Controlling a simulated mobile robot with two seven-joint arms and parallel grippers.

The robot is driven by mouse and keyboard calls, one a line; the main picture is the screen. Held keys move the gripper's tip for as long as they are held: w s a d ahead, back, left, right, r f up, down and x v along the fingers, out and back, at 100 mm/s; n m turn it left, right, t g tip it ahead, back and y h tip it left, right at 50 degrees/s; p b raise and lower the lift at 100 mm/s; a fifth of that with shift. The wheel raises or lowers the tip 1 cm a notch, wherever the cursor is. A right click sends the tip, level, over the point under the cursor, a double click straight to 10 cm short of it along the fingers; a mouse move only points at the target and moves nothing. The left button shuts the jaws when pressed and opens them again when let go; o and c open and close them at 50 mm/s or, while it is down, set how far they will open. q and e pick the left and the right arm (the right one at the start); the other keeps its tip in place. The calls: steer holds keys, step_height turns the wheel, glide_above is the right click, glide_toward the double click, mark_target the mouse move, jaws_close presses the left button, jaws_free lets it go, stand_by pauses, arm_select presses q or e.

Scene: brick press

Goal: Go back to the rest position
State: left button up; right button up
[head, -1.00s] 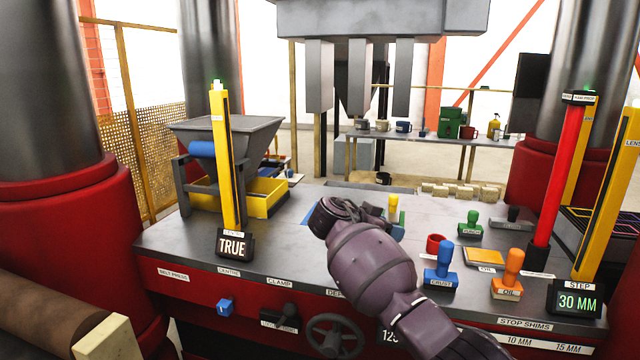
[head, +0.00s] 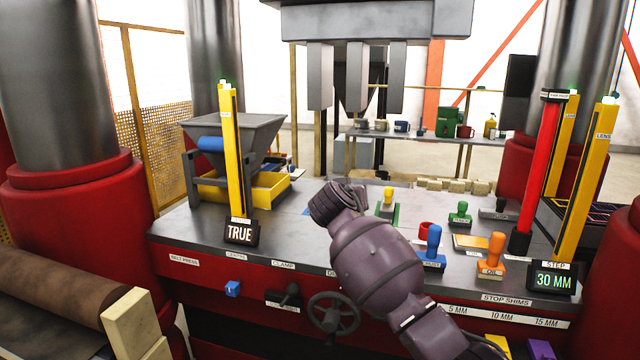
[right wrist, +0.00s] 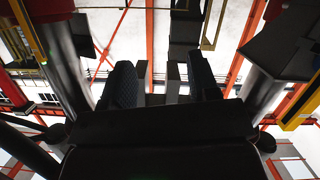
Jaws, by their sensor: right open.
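My right arm comes in from the lower right in the head view, dark purple, its end raised in front of the press table (head: 310,237). Its gripper fingers cannot be made out there. In the right wrist view my right gripper (right wrist: 162,85) has its two dark fingers apart with nothing between them. They point up toward the roof beams. My left gripper is in neither view.
Stamps stand on the table by the arm: yellow (head: 388,198), green (head: 460,213), blue (head: 433,246) and orange (head: 494,254). A handwheel (head: 334,313) is on the front panel. A brown roller (head: 60,300) lies lower left. Posts (head: 234,150) and columns flank the table.

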steer(key=s+d+f+n+y, duration=0.1)
steer(key=s+d+f+y, duration=0.1)
steer(key=s+d+f, duration=0.3)
steer(key=s+d+f+n+t+y, duration=0.1)
steer(key=s+d+f, duration=0.4)
steer(key=s+f, duration=0.8)
steer(key=s+d+f+n+y, duration=0.1)
steer(key=s+d+f+y, duration=0.2)
steer(key=s+f, duration=0.6)
steer(key=s+d, duration=0.2)
steer(key=s, duration=0.1)
steer(key=shift+d+f+t, duration=0.15)
steer(key=shift+f+t, duration=0.15)
steer(key=shift+t, duration=0.1)
steer(key=s+d+f+g, duration=0.1)
steer(key=s+f, duration=0.3)
steer(key=s, duration=0.2)
steer(key=s+d+f+g+h, duration=0.1)
steer(key=s+d+f, duration=0.1)
steer(key=s+f, duration=0.2)
steer(key=s+d+f+m+g, duration=0.1)
steer(key=s+f, duration=0.3)
steer(key=s, duration=0.4)
steer(key=shift+s+d+g+h, duration=0.1)
steer(key=shift+d+g+h, duration=0.2)
steer(key=shift+d+g, duration=0.35)
steer(key=shift+c, duration=0.2)
